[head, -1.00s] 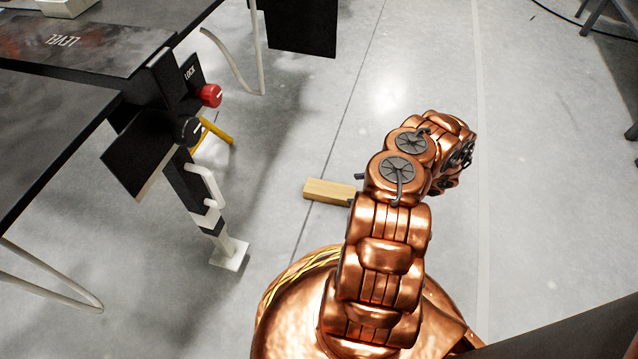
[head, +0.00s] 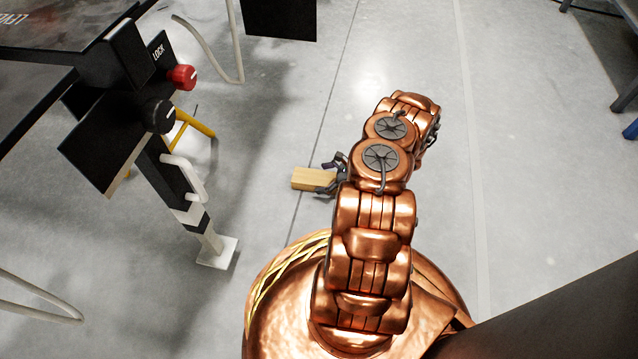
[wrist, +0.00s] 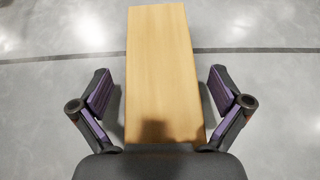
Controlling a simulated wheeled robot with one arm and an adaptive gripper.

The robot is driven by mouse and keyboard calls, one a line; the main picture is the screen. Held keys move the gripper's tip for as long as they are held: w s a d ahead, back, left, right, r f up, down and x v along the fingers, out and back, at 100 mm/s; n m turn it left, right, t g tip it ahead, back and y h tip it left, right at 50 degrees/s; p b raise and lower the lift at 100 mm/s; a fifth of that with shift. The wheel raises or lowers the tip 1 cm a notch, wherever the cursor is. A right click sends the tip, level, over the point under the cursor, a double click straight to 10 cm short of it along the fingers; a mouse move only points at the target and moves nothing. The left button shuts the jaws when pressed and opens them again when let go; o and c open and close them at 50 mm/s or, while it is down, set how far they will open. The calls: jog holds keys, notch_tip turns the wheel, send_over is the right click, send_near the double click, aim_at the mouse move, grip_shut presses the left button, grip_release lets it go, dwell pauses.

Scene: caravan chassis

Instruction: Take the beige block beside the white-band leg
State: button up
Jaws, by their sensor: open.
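The beige block (head: 310,178) lies on the grey floor, to the right of the white-band leg (head: 190,214) and its white foot plate. In the wrist view the block (wrist: 163,75) runs up the middle of the picture, its near end close to my palm. My gripper (head: 325,176) is open at the block's right end. In the wrist view the two purple-padded fingers of my gripper (wrist: 160,92) stand on either side of the block, with a gap on each side. My arm hides part of the gripper in the head view.
Above the leg are a red knob (head: 182,77), a black knob (head: 158,115) and a yellow handle (head: 200,123). Dark chassis panels (head: 100,140) overhang at the left. The floor around the block is clear.

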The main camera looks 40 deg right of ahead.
jog(key=shift+d, duration=0.1)
jog(key=c, duration=1.4)
